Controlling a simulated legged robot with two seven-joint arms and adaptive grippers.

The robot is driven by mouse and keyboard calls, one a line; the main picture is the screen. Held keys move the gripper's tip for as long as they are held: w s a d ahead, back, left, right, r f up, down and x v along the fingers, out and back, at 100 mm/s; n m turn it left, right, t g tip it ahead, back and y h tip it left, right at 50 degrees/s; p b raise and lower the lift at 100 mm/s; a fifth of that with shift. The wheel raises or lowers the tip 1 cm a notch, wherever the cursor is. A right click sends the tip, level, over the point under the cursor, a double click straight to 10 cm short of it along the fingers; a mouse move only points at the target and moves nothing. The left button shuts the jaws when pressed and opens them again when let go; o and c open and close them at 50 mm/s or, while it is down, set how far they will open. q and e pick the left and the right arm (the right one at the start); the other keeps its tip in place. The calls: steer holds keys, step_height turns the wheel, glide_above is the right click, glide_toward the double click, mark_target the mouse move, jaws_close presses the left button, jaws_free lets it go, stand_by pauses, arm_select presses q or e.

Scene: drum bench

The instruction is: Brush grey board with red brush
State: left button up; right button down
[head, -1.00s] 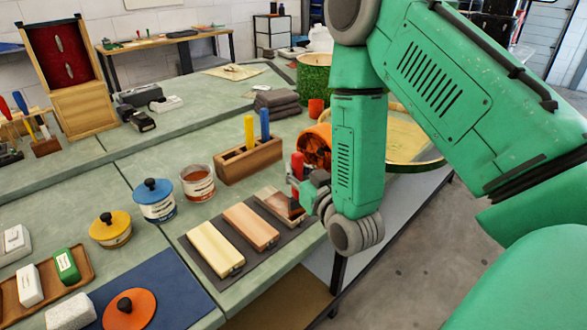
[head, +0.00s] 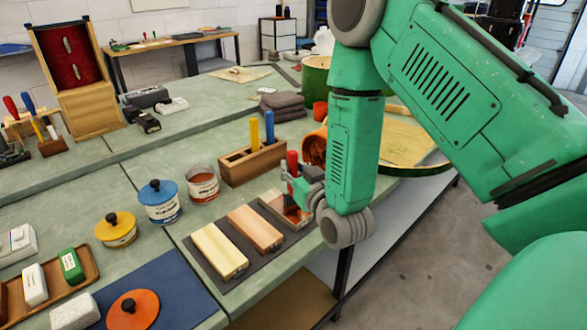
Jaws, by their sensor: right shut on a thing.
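The red brush (head: 293,161) stands roughly upright in my right gripper (head: 298,184), which is shut on it. Its lower end is at the rightmost of three boards on a dark mat (head: 222,282); the gripper partly hides where they meet. That board (head: 279,207), apparently the grey one, looks reddish brown over much of its visible face, with a paler far end. A pale yellow board (head: 219,250) and an orange-tan board (head: 255,228) lie to its left. My left gripper is out of view.
A wooden block (head: 237,169) holds a yellow and a blue handle behind the boards. An open can (head: 202,184), a blue-lidded can (head: 160,203) and a yellow-lidded can (head: 117,230) stand left. An orange cylinder (head: 314,148) and drum (head: 408,140) are behind my arm.

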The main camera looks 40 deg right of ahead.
steer(key=shift+w, duration=0.1)
stand_by(0.3)
steer(key=shift+w+a, duration=0.1)
steer(key=shift+w, duration=1.5)
steer(key=shift+w+a, duration=0.15)
steer(key=shift+w, duration=1.35)
steer(key=shift+w+a+b, duration=0.1)
steer(key=shift+w+b, duration=0.4)
steer(key=shift+w, duration=0.9)
